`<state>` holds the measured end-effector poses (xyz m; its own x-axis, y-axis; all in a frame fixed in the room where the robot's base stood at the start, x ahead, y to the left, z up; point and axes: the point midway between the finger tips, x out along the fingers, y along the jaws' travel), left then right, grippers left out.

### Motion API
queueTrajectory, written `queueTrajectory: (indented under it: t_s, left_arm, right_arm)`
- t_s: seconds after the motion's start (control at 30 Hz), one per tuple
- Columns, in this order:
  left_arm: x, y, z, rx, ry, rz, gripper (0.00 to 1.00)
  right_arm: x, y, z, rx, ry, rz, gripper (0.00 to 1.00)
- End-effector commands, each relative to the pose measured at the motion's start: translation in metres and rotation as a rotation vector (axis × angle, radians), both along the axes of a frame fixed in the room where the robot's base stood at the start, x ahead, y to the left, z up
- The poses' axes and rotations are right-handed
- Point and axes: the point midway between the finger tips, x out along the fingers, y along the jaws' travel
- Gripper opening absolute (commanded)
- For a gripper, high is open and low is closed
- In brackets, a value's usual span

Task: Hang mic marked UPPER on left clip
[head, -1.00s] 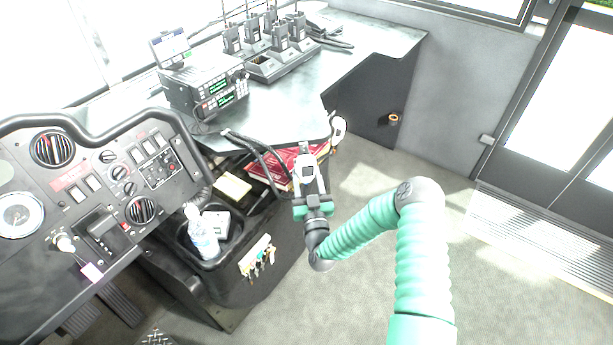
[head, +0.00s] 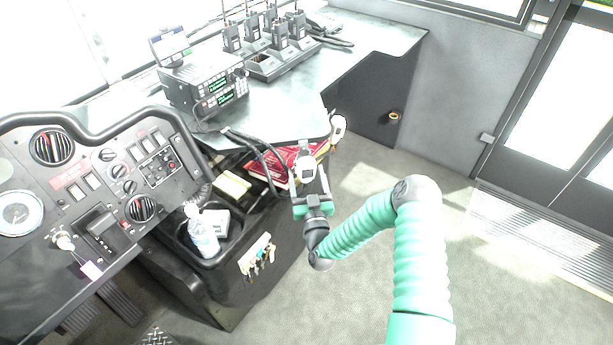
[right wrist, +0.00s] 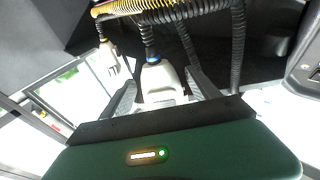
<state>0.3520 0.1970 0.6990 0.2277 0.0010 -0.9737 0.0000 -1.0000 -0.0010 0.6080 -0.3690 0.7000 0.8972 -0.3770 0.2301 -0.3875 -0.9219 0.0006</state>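A white mic (head: 306,168) stands at the fingers of my right gripper (head: 308,182), in front of the counter edge in the head view. In the right wrist view this mic (right wrist: 158,82) lies between the two dark fingers of the gripper (right wrist: 163,90), with a blue band where its coiled cord joins. The fingers look spread, with gaps beside the mic. A second white mic (head: 338,128) hangs to the right at the counter corner; it also shows in the right wrist view (right wrist: 109,58). I cannot read any UPPER mark, and the clips are not clearly visible. My left gripper is out of view.
The counter (head: 285,112) carries a radio unit (head: 205,90) and a charger rack (head: 278,62) with handsets. Black cords (head: 262,155) and a red book (head: 272,165) lie left of my gripper. A bottle (head: 200,232) stands in a console bin. The floor (head: 370,270) to the right is open.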

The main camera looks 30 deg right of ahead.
Motion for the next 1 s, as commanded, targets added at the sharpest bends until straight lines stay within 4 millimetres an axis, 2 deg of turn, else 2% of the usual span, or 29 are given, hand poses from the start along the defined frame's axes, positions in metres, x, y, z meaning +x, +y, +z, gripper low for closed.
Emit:
queueTrajectory:
  t_s: [0.27, 0.4, 0.57, 0.73, 0.8, 1.0]
  left_arm:
    - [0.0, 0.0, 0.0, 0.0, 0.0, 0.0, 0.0]
    - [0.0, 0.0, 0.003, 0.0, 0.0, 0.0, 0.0]
    - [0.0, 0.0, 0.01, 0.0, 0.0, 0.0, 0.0]
    - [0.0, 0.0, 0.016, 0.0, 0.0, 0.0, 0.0]
    - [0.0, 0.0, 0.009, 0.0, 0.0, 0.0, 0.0]
    - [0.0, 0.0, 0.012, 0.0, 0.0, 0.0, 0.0]
  right_arm:
    - [0.0, 0.0, -0.001, 0.001, 0.002, 0.0, 0.74]
    - [-0.008, 0.004, -0.003, 0.001, 0.004, 0.002, 0.74]
    - [-0.038, 0.018, -0.01, 0.002, 0.006, 0.004, 0.74]
    - [-0.078, 0.034, -0.021, 0.004, 0.007, 0.002, 0.74]
    - [-0.091, 0.035, -0.032, 0.013, 0.014, -0.003, 0.74]
    - [-0.127, 0.052, -0.035, 0.01, 0.004, -0.005, 0.74]
